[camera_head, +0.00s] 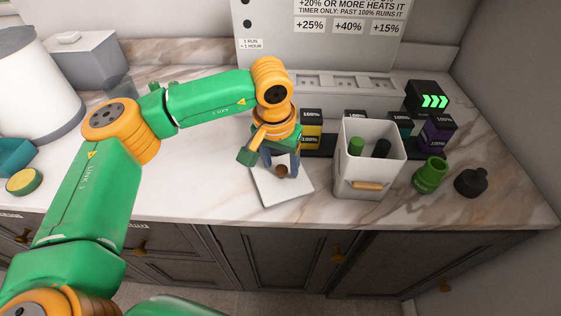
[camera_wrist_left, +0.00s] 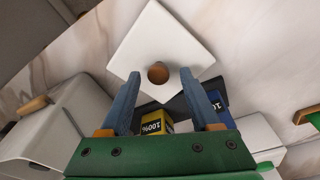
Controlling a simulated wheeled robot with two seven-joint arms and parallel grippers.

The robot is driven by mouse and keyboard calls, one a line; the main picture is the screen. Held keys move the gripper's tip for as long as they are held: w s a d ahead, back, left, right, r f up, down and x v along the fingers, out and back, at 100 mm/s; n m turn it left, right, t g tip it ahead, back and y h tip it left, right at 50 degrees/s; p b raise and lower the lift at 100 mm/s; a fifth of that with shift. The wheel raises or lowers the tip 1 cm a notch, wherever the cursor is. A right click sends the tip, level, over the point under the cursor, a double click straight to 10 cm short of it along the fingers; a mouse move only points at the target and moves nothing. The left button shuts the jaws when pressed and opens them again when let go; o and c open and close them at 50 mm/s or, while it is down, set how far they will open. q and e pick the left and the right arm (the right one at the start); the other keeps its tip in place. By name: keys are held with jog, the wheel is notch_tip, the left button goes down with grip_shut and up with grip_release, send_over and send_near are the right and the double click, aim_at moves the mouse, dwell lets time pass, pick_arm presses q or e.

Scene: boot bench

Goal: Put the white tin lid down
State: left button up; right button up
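The white tin lid (camera_head: 296,193) is a square white plate with a round brown knob (camera_head: 282,171). It appears to lie flat on the marble counter near its front edge, left of the open white tin (camera_head: 356,178). It also shows in the left wrist view (camera_wrist_left: 150,35), with its knob (camera_wrist_left: 158,73). My left gripper (camera_head: 281,168) is over the lid, pointing down. Its two blue-grey fingers (camera_wrist_left: 160,76) are spread on either side of the knob, with a gap on both sides. My right gripper is out of view.
The white tin holds a green and a black cylinder. A green jar (camera_head: 430,175) and a black one (camera_head: 470,182) stand to its right. Several labelled "100%" blocks, one yellow (camera_head: 311,130), stand behind. A white machine (camera_head: 325,45) backs the counter. Clear marble (camera_head: 200,180) lies left of the lid.

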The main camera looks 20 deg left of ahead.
aim_at(277, 183)
pick_arm(q)
notch_tip(277, 183, up, 12)
jog(key=s, duration=0.1)
jog(key=shift+s+r, duration=0.25)
jog(key=shift+s, duration=0.15)
jog(key=shift+a, duration=0.1)
